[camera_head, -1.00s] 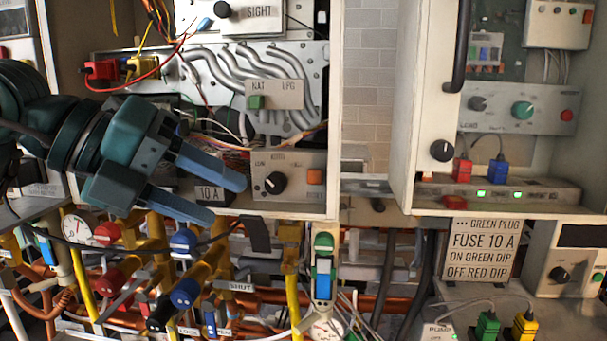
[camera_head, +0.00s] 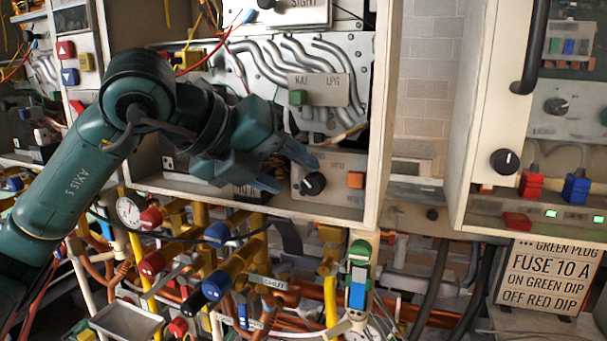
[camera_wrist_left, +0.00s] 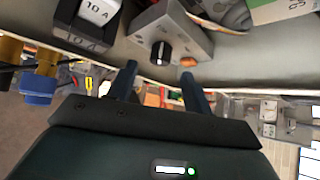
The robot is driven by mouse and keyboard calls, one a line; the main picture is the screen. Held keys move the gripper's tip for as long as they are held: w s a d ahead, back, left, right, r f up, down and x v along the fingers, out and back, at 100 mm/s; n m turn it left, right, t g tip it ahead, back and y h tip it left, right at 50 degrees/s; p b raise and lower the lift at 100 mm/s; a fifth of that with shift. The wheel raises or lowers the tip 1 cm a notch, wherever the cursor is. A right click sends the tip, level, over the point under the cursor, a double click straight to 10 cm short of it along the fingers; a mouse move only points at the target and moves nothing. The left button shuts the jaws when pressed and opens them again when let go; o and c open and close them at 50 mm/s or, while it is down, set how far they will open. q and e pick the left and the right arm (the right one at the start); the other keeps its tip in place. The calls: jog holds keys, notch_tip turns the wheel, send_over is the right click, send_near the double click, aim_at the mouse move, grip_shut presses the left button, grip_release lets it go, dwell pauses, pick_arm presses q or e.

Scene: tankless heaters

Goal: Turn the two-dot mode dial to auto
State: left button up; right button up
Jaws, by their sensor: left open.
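A black dial (camera_head: 313,184) with a pale mark sits on a grey panel (camera_head: 340,165) at the bottom of the open middle heater cabinet. An orange button (camera_head: 355,180) is just right of it. The panel's lettering is too small to read now, and I see no dots that name the dial. My left gripper (camera_head: 297,172) is open and empty, its fingertips close to the dial's upper left. In the left wrist view, the dial (camera_wrist_left: 161,52) lies beyond and between the open fingers (camera_wrist_left: 160,88); contact does not show. My right gripper is out of view.
Another black dial (camera_head: 505,161) is on the right heater. A white cabinet edge (camera_head: 380,120) stands right of the panel. Below are valves and pipes, including a blue handle (camera_head: 216,234). A 10 A block (camera_wrist_left: 98,12) is beside the panel.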

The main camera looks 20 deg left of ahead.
aim_at(309, 184)
pick_arm(q)
jog(key=shift+p+x, duration=0.3)
jog(key=shift+x, duration=1.8)
jog(key=shift+c, duration=0.3)
jog(key=c, duration=0.9)
